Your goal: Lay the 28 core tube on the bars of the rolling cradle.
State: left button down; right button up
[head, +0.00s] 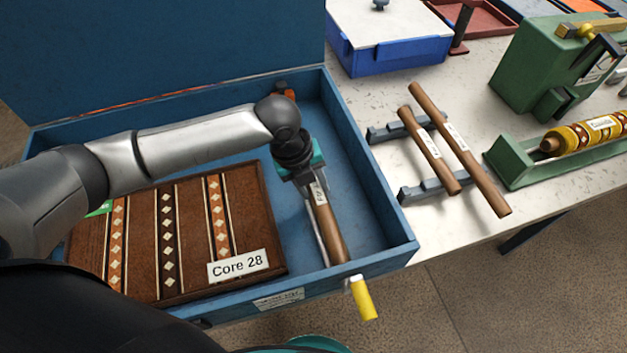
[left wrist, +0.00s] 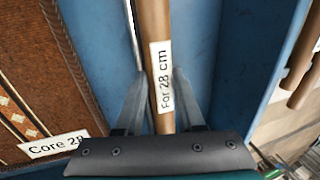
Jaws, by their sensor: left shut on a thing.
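The brown core tube (head: 328,232) labelled "For 28 cm" is inside the blue box, pointing toward its front wall. It also shows in the left wrist view (left wrist: 156,25). My left gripper (head: 312,190) is shut on this tube near its label, with one finger on each side in the left wrist view (left wrist: 156,100). A green stand (head: 517,165) at the right of the table holds a patterned yellow roll; I cannot tell whether it is the rolling cradle. My right gripper is not in view.
A brown patterned panel (head: 190,235) labelled "Core 28" lies left of the tube. Two more tubes (head: 435,140) (head: 470,165) rest across a grey rack (head: 415,190). A green device (head: 545,65) stands behind.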

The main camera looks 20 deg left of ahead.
pick_arm(q)
jog(key=shift+f, duration=0.5)
jog(key=shift+s+f, duration=0.1)
jog(key=shift+s, duration=0.1)
jog(key=shift+c, duration=2.3)
grip_release()
jog(key=shift+f, duration=0.2)
jog(key=shift+s+a, duration=0.1)
jog(key=shift+a+r, duration=0.15)
jog(key=shift+r, duration=0.35)
jog(key=p+v, duration=0.1)
jog(key=v, duration=0.9)
jog(key=p+v, duration=0.1)
jog(key=v, duration=0.4)
jog(key=shift+w+d+r+p, duration=0.15)
jog(key=shift+w+d+p, duration=0.1)
jog(key=shift+d+p, duration=0.1)
jog(key=shift+r, duration=0.1)
